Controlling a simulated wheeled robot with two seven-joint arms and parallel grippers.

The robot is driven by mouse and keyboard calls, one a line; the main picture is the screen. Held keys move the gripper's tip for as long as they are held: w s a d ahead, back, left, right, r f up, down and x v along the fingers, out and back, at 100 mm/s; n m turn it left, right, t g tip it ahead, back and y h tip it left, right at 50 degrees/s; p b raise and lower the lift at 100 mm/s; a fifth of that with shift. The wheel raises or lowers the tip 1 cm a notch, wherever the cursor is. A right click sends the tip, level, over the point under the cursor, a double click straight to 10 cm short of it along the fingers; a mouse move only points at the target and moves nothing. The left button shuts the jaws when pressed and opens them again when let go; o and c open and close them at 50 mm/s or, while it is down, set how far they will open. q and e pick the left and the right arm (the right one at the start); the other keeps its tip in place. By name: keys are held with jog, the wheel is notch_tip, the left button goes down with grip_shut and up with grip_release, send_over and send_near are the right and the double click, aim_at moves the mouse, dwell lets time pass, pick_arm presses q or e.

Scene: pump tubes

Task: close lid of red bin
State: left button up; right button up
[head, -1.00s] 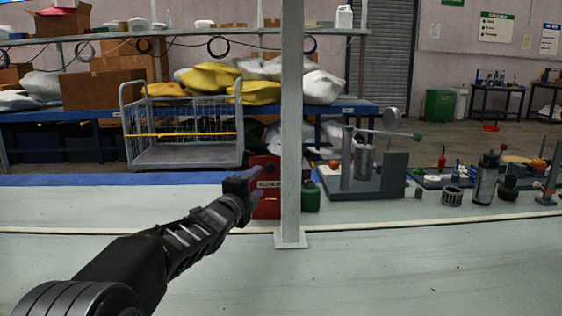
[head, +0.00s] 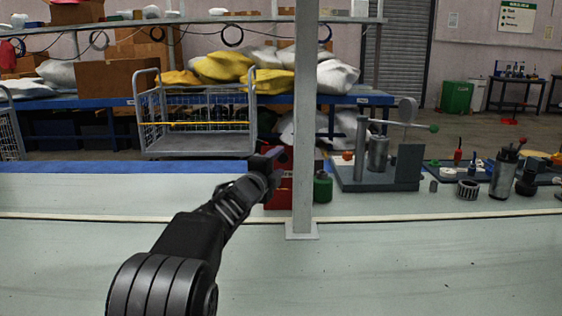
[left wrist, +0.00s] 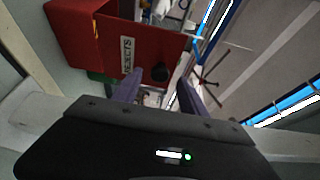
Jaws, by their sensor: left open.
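The red bin (head: 280,194) stands behind the bench edge in the head view, partly hidden by my left gripper (head: 272,158) and a grey post. In the left wrist view the red bin (left wrist: 72,30) fills the upper left. A red panel (left wrist: 150,42) with a white label and a round black knob (left wrist: 160,73) faces the camera. I cannot tell for sure which part is the lid or how far it stands open. My left gripper is open, its two fingers apart and pointing toward the knob and panel, with nothing seen between them. Contact cannot be told. My right gripper is out of view.
The grey post (head: 305,120) rises just right of the bin. A green canister (head: 322,188) stands beside it. A pump stand (head: 380,180) and several small parts are further right. A wire cart (head: 198,120) stands behind. The near bench is clear.

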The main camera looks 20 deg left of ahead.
pick_arm(q)
jog(key=shift+w+a, duration=0.1)
jog(key=shift+w, duration=1.25)
jog(key=shift+c, duration=0.3)
grip_shut()
